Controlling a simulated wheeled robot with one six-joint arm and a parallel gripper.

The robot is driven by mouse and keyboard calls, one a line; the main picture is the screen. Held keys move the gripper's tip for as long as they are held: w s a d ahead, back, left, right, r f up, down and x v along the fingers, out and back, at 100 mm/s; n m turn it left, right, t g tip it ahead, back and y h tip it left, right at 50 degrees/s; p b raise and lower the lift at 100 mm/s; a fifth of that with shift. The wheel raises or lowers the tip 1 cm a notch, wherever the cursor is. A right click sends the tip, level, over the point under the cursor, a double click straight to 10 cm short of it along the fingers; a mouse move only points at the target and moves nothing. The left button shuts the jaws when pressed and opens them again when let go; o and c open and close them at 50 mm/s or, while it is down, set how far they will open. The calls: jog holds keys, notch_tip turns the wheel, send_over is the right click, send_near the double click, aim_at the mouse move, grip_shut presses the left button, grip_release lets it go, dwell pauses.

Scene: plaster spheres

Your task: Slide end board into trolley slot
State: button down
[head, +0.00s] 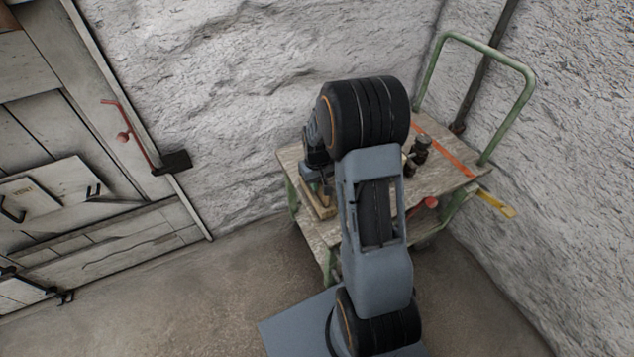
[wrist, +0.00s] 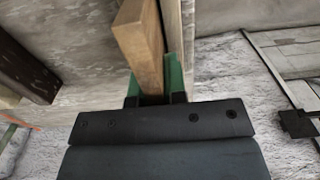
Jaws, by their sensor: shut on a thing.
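My gripper (wrist: 154,96) is shut on the end board (wrist: 140,45), a plain brown wooden piece that sticks out beyond the fingers in the wrist view. In the head view the board (head: 319,207) shows low at the left end of the trolley, and my arm hides most of the gripper. The trolley (head: 291,158) has a worn wooden deck and a green frame. In the wrist view a paler wooden strip (wrist: 172,38) runs close beside the board. I cannot tell whether they touch, and I cannot make out the slot.
Dark jars (head: 417,155) stand on the deck near an orange stripe (head: 445,150). A green handle (head: 483,50) rises at the back right. A yellow-ended piece (head: 495,204) juts out at the right. Rough walls stand close behind and right; a door (head: 75,120) is left. Floor at left is clear.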

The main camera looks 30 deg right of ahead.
jog(key=shift+f, duration=0.2)
jog(key=c, duration=1.6)
grip_release()
jog(key=shift+c, duration=0.2)
jog(key=o, duration=0.5)
jog(key=shift+o, duration=0.2)
jog(key=shift+r, duration=0.15)
jog(key=shift+r+p, duration=1.5)
jog(key=shift+r, duration=0.4)
